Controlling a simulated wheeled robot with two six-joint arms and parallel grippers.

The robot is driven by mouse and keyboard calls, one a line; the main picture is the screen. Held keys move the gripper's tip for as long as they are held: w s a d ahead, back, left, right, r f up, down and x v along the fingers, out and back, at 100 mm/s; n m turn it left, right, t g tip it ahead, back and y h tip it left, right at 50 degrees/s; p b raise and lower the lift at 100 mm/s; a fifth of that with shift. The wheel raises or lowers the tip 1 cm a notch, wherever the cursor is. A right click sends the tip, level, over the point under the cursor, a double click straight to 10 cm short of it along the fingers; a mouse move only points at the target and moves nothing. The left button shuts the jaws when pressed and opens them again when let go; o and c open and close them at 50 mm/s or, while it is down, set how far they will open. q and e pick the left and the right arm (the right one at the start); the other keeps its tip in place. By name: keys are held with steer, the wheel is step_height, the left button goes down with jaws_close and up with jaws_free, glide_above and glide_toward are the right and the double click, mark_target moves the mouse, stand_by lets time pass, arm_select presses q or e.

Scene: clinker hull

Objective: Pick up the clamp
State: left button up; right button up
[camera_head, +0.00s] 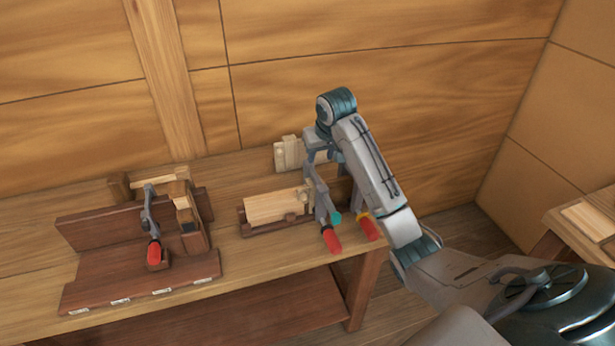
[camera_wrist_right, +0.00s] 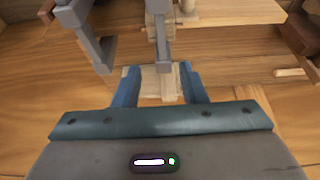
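Several grey bar clamps with red handles are on the bench. One clamp with a teal band (camera_head: 331,240) and one with a yellow band (camera_head: 367,228) have their handles at the bench's front edge, by my right arm. Another clamp (camera_head: 154,254) stands in the dark wooden fixture at the left. My right gripper (camera_wrist_right: 160,86) is open, with its two blue fingers apart. A grey clamp bar (camera_wrist_right: 162,50) reaches toward the gap between them; I see no grip on it. A second grey clamp (camera_wrist_right: 88,38) is left of the fingers. My left gripper is not in view.
The wooden bench (camera_head: 30,235) stands against a panelled wall. A pale block (camera_head: 275,207) lies in a dark cradle just left of the clamps. The dark fixture (camera_head: 110,280) fills the bench's left part. Another table (camera_head: 560,225) stands at the right.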

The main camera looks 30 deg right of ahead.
mark_target(314, 173)
steer(key=x, duration=0.1)
steer(key=p+x, duration=0.1)
steer(key=x, duration=0.1)
steer(key=shift+s+f, duration=0.25)
steer(key=shift+f, duration=0.2)
steer(key=p+x, duration=0.1)
steer(key=x, duration=0.1)
steer(key=w+p+x, duration=0.1)
steer(key=p+x, duration=0.1)
steer(key=x, duration=0.1)
steer(key=shift+a+r, duration=0.1)
steer(key=shift+r, duration=0.1)
steer(key=shift+w+f+p, duration=0.1)
steer(key=shift+f+p, duration=0.2)
steer(key=shift+f, duration=0.25)
jaws_close()
steer(key=shift+w+r, duration=0.1)
steer(key=shift+r, duration=0.1)
